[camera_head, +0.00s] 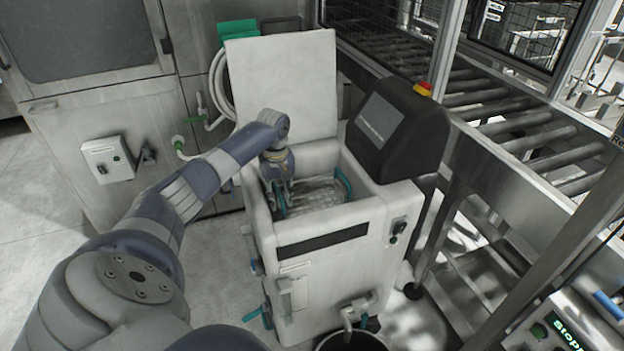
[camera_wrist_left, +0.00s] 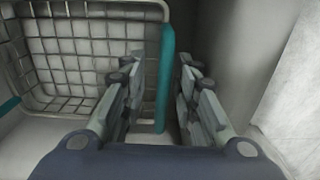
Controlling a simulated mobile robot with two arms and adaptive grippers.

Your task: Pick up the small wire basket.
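The small wire basket (camera_head: 312,194) sits inside the open tub of the white washer (camera_head: 325,240), with teal handles or edges at its sides. In the left wrist view the basket's wire mesh (camera_wrist_left: 85,45) fills the upper left, and a teal bar (camera_wrist_left: 166,80) runs along its right side. My left gripper (camera_head: 279,200) reaches down into the tub at the basket's left side. In the wrist view its two fingers (camera_wrist_left: 160,85) are apart, with the teal bar between them. I cannot tell whether either finger touches the bar. My right gripper is not in view.
The washer's white lid (camera_head: 282,88) stands raised behind the tub. A dark control screen (camera_head: 395,130) with a red and yellow button stands at the tub's right. A roller conveyor (camera_head: 500,110) runs along the right. A dark bucket (camera_head: 350,341) stands at the front.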

